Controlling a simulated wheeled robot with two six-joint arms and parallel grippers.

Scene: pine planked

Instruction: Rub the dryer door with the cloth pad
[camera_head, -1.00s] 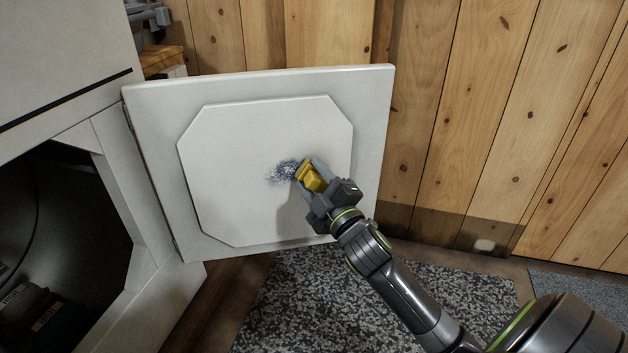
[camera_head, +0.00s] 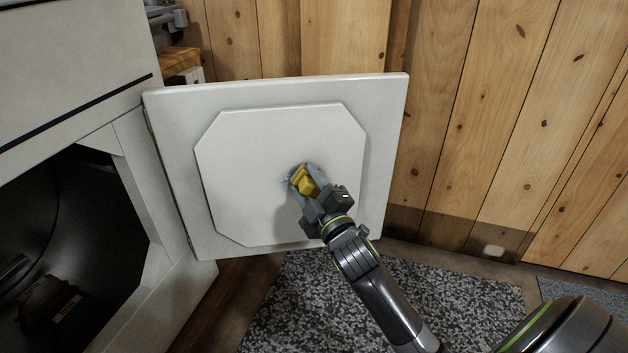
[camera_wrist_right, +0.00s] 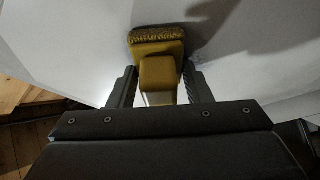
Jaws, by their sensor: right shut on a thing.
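The white dryer door (camera_head: 250,215) stands open, with a raised eight-sided panel on its inner face. My right gripper (camera_head: 308,182) is shut on the yellow cloth pad (camera_head: 303,180), which is at the middle of the panel and appears to touch it. A small, faint blue-grey smudge (camera_head: 287,180) shows at the pad's left edge; what lies behind the pad is hidden. In the right wrist view the pad (camera_wrist_right: 157,46) sits between both fingers, its darker fuzzy face toward the door (camera_wrist_right: 80,40). A dark mark (camera_wrist_right: 204,36) shows beside it. My left gripper is not in view.
The dryer body (camera_head: 60,45) stands at the left with its dark drum opening (camera_head: 70,220) uncovered and dark items inside. A pine plank wall (camera_head: 500,120) is behind and right. A speckled grey rug (camera_head: 300,310) lies on the wooden floor below the door.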

